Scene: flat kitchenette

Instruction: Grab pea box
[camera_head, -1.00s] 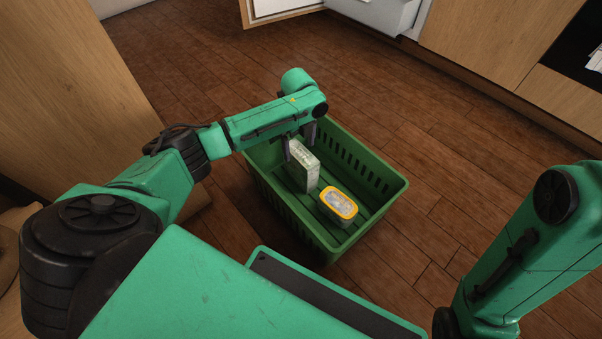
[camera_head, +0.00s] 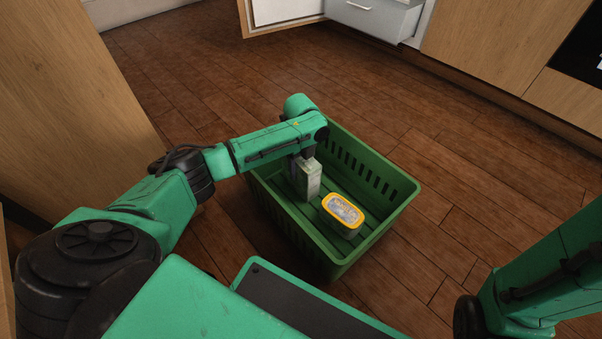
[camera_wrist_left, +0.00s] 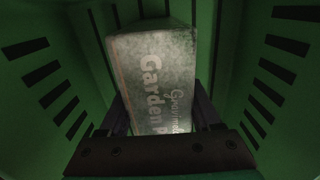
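The pea box (camera_head: 309,182) is a pale grey-green carton standing in the green basket (camera_head: 338,262). My left gripper (camera_head: 300,163) reaches down into the basket at the box. In the left wrist view, the left gripper's fingers (camera_wrist_left: 162,125) lie along both sides of the box and look closed on it. The fingertips are partly hidden in the head view. My right arm shows at the right edge, but its gripper is out of view.
A tub with a yellow-rimmed lid (camera_head: 343,210) sits in the basket, to the right of the box. The basket walls rise close around my left gripper. Wooden floor (camera_head: 440,200) surrounds the basket. An open cabinet door (camera_head: 285,12) and drawer (camera_head: 372,15) are at the back.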

